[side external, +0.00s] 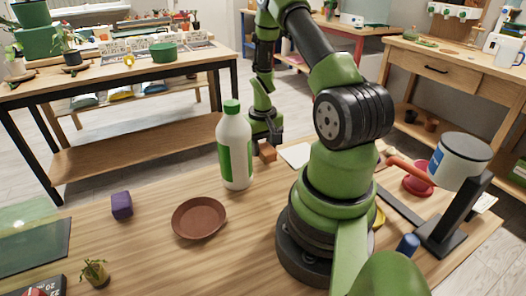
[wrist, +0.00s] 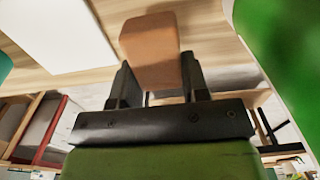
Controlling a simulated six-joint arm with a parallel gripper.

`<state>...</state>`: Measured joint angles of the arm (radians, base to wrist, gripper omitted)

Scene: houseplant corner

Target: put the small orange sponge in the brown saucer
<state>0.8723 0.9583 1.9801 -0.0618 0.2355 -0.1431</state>
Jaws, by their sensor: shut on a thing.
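The small orange sponge (wrist: 152,50) sits between my gripper's two fingers in the wrist view. My gripper (wrist: 158,80) is shut on it. In the side view the sponge (side external: 267,153) shows below my gripper (side external: 263,142), just behind and to the right of the white bottle. I cannot tell whether the sponge touches the table. The brown saucer (side external: 199,218) lies empty on the table, in front of and to the left of the bottle.
The white bottle (side external: 234,150) with a green cap stands upright between my gripper and the saucer. A purple block (side external: 121,205) lies left of the saucer. A small potted plant (side external: 95,272) stands at the front left. A white sheet (side external: 296,155) lies right of my gripper.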

